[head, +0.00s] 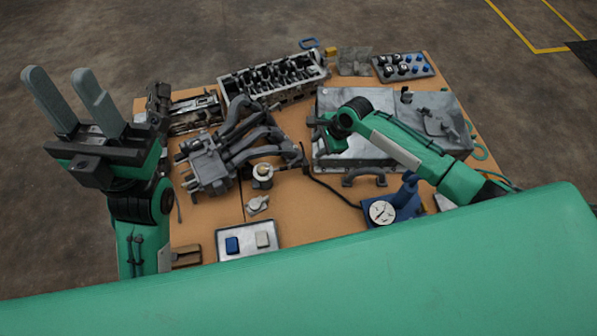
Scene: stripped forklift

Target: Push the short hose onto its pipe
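A short, dark grey curved piece (364,177), which may be the short hose, lies at the front edge of a flat metal housing (345,150). I cannot tell which pipe belongs to it; a grey manifold with several curved pipes (240,147) lies left of the middle. My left gripper (61,72) is raised off the table's left side, its two grey fingers pointing up, apart and empty. My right gripper (318,121) is over the left part of the housing, behind the curved piece. Its fingers are mostly hidden by its own wrist, so its opening does not show.
A cylinder head (273,80) lies at the back. A tray with blue and dark knobs (403,67) is at the back right. A thin green hose (481,150) hangs at the right edge.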

